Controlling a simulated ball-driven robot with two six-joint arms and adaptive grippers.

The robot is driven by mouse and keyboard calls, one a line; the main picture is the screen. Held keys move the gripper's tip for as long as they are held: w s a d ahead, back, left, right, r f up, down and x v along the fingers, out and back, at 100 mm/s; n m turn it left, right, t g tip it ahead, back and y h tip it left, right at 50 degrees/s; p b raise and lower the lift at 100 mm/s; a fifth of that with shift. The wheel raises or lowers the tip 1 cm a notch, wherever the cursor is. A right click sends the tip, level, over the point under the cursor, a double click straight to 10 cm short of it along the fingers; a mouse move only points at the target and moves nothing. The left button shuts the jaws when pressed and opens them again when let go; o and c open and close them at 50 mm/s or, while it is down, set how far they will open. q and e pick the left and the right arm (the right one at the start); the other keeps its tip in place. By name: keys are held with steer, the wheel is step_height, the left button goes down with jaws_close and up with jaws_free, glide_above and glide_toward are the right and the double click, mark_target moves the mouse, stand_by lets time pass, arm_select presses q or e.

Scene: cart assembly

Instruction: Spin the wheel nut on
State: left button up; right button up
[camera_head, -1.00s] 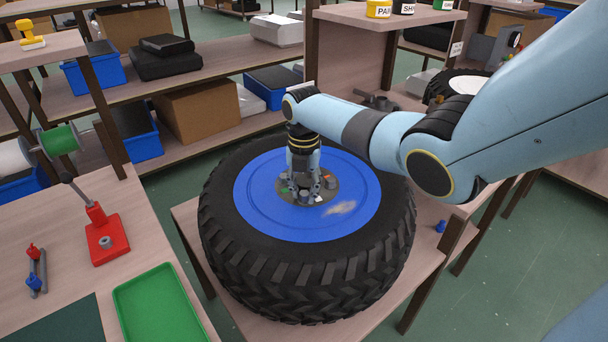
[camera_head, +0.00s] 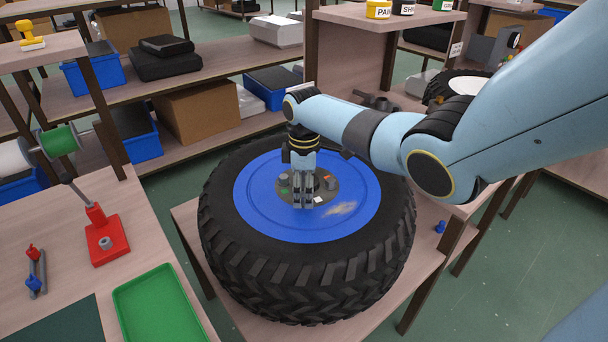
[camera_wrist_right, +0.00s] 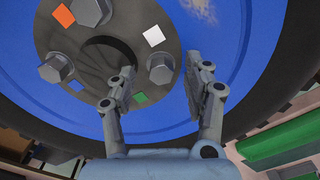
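The wheel lies flat, with a black tyre (camera_head: 290,285), a blue rim (camera_head: 262,218) and a grey hub (camera_head: 321,195). In the right wrist view the hub (camera_wrist_right: 100,38) carries hex-headed fasteners and coloured square marks. One nut (camera_wrist_right: 160,69), below the white mark (camera_wrist_right: 153,36), shows between the fingertips of my right gripper (camera_wrist_right: 161,66). The fingers are spread, with visible gaps on both sides of the nut. In the head view my right gripper (camera_head: 303,203) points down over the near part of the hub. My left gripper is not in view.
The wheel rests on a wooden table (camera_head: 188,216); a small blue part (camera_head: 440,226) lies to its right. A left bench (camera_head: 140,225) holds a green tray (camera_head: 158,308), a red stand (camera_head: 107,243) and small red and blue parts. Shelves stand behind.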

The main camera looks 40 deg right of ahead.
step_height(320, 180, up, 12)
stand_by(0.6)
